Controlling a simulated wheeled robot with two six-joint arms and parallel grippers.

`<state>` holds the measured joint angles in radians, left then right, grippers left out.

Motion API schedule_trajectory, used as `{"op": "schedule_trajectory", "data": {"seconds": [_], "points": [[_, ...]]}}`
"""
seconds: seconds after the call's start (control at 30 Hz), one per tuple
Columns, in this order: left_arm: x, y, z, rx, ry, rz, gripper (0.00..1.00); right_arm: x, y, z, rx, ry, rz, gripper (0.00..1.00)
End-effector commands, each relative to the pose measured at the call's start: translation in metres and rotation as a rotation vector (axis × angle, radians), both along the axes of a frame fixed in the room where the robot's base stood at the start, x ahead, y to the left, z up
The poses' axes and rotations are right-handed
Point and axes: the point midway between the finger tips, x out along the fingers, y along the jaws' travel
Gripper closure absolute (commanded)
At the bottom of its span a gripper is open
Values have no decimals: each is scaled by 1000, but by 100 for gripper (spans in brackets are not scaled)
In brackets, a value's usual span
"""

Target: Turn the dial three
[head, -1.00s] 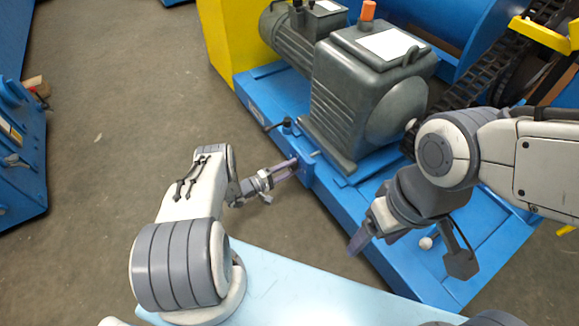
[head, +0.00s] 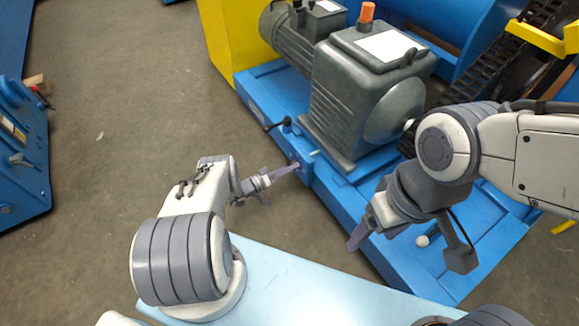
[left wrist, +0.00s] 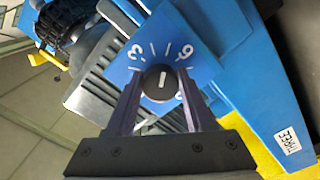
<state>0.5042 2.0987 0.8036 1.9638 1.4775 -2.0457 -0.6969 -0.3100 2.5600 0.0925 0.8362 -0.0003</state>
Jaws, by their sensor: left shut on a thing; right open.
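The dial is a round black knob (left wrist: 161,80) with a white pointer line, set in a blue plate (left wrist: 207,62) with white numerals and tick marks. In the left wrist view the pointer line stands nearly upright, between a 3 at upper left and a numeral like 6 or 9 at upper right. A further numeral is partly hidden by a finger. My left gripper (head: 294,169) has its fingers on both sides of the knob, shut on it. In the head view the gripper hides the knob. My right gripper (head: 352,243) is open and empty above the blue base's front part.
A grey gearbox (head: 350,100) and a motor (head: 290,45) stand on the blue base (head: 400,265). A small lever (head: 278,124) sticks out near the dial. A black chain (head: 480,75) runs at upper right. The floor (head: 120,130) at left is clear.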

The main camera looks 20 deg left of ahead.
Motion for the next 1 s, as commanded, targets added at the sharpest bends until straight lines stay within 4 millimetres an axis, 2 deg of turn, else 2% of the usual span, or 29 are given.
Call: {"op": "schedule_trajectory", "data": {"seconds": [0.27,0.73,0.77,0.8,0.83,1.0], "points": [[1,4,-1,63,-47,12,100,0,0,2,0,0,0,26],[1,5,-1,72,-54,12,100,0,0,2,0,0,0,26],[1,5,-1,72,-54,12,39,0,0,2,0,0,0,26],[1,5,-1,72,-54,12,24,0,0,2,0,0,0,26],[1,4,-1,72,-55,11,17,0,0,2,0,0,0,26],[1,1,0,71,-55,4,17,0,0,2,0,0,0,26]]}}
